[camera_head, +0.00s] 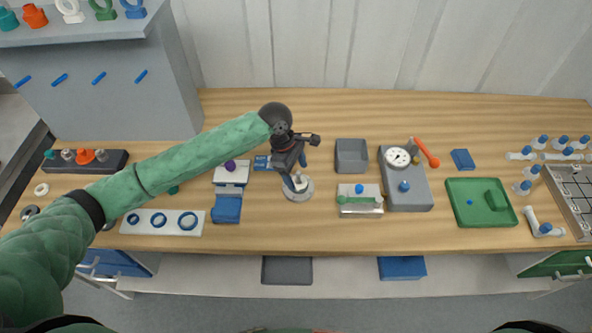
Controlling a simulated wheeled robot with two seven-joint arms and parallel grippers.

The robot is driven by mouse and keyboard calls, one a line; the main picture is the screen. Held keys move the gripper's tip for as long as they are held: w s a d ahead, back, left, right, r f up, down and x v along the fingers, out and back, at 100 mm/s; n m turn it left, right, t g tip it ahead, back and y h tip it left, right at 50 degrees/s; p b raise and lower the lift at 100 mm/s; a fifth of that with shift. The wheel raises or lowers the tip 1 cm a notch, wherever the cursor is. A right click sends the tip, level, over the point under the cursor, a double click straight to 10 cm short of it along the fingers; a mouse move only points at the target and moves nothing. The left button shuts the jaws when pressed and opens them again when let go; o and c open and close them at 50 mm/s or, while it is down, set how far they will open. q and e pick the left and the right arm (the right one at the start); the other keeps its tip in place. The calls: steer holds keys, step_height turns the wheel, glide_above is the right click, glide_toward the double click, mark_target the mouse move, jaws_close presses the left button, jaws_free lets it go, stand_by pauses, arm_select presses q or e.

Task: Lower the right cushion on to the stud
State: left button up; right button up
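My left gripper (296,178) points down over a round pale metal base (298,194), left of the middle of the bench. Its fingers hide much of the base's top. A small pale piece shows at the fingertips; I cannot tell whether it is held or part of the base. I cannot tell whether the fingers are open or shut. I cannot make out for sure which piece is the right cushion or the stud. My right gripper is not in view.
A white board with blue rings (135,228) and a blue block (227,209) lie left. The bench's back strip is clear.

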arm_select(q)
steer(key=shift+r, duration=0.2)
steer(key=shift+w+a+r+b, duration=0.1)
steer(key=shift+a+r+b, duration=0.05)
steer(key=shift+r+b, duration=0.25)
steer(key=b+v, duration=0.2)
steer(key=v, duration=0.4)
steer(key=shift+r, duration=0.3)
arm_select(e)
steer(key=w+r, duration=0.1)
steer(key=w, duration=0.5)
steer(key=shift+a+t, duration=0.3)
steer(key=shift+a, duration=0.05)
arm_select(q)
steer(key=shift+a, duration=0.1)
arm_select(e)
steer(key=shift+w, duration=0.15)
